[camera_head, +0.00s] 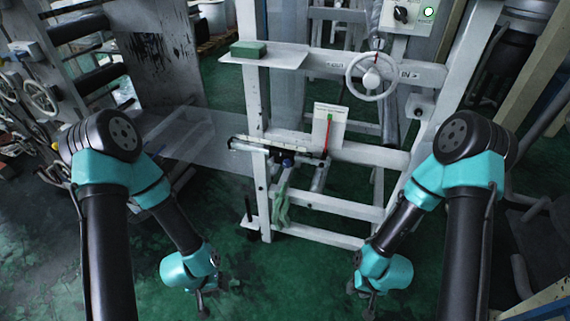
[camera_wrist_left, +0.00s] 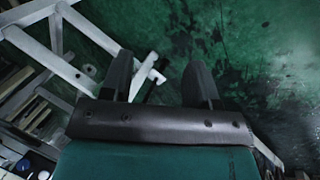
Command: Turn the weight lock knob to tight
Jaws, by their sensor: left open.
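A small dark knob with a blue part (camera_head: 288,161) sits below the ruled bar (camera_head: 262,146) on the white frame; it looks like the weight lock knob, but its setting is too small to read. My left gripper (camera_head: 203,304) hangs low over the green floor, left of the frame and well apart from the knob. In the left wrist view its two fingers (camera_wrist_left: 160,72) are spread with nothing between them. My right gripper (camera_head: 369,305) hangs low at the right, apart from the frame; its fingers are too small to read.
A white handwheel (camera_head: 371,76) and a panel with a black switch (camera_head: 401,14) are on the upper right of the frame. A shelf (camera_head: 285,57) carries a green block (camera_head: 248,49). A card (camera_head: 330,126) stands behind the bar. The green floor (camera_head: 300,270) between my arms is clear.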

